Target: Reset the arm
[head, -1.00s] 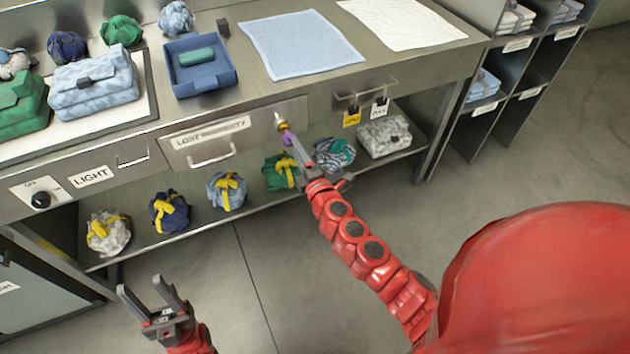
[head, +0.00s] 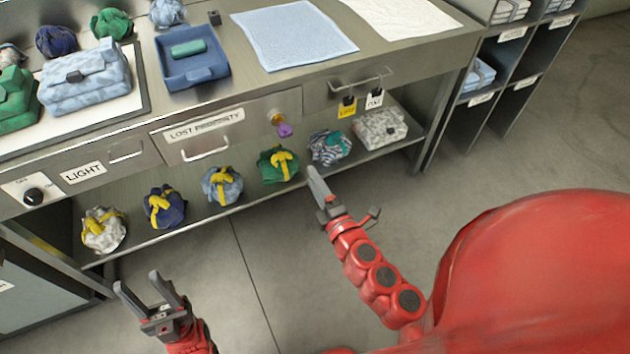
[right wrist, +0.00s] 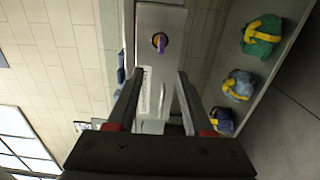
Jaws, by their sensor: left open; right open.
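My right gripper (head: 318,192) is open and empty in front of the lower shelf, below the lock in the drawer front. In the right wrist view its two fingers (right wrist: 157,95) stand apart with nothing between them. A purple-headed key (head: 285,130) sits in the brass lock at the right end of the "LOST PROPERTY" drawer (head: 205,135); it also shows in the right wrist view (right wrist: 161,46), beyond the fingertips and apart from them. My left gripper (head: 150,295) is open and empty over the floor at the lower left.
The lower shelf holds several tied bags, such as a green one (head: 278,164), and a grey patterned bag (head: 380,130). On the counter are a blue tray (head: 205,75), a light blue cloth (head: 293,35) and folded bags. Open floor lies at right.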

